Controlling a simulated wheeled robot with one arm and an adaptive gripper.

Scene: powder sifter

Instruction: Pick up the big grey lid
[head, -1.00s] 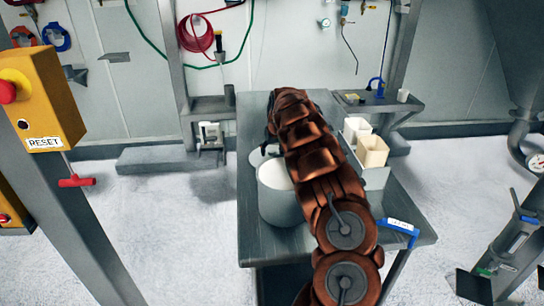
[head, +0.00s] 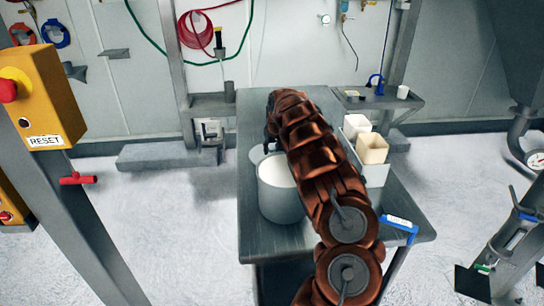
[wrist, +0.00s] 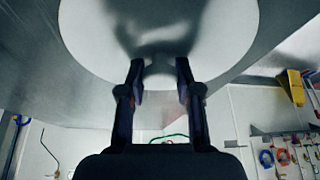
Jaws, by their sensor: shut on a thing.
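The big grey lid (wrist: 95,35) fills the top of the wrist view as a pale, round disc. My gripper (wrist: 160,70) has one finger on each side of the lid's small knob (wrist: 160,80) and is shut on it. In the head view a sliver of the lid (head: 257,153) shows on the table behind the pot, left of my arm. The arm hides most of the lid and the gripper there. I cannot tell whether the lid touches the table.
An open grey pot (head: 280,203) with white contents stands on the metal table (head: 262,240), close left of my arm. Cream containers (head: 372,150) stand right of the arm. A blue-handled tool (head: 399,226) is at the table's right edge. The table's front left is clear.

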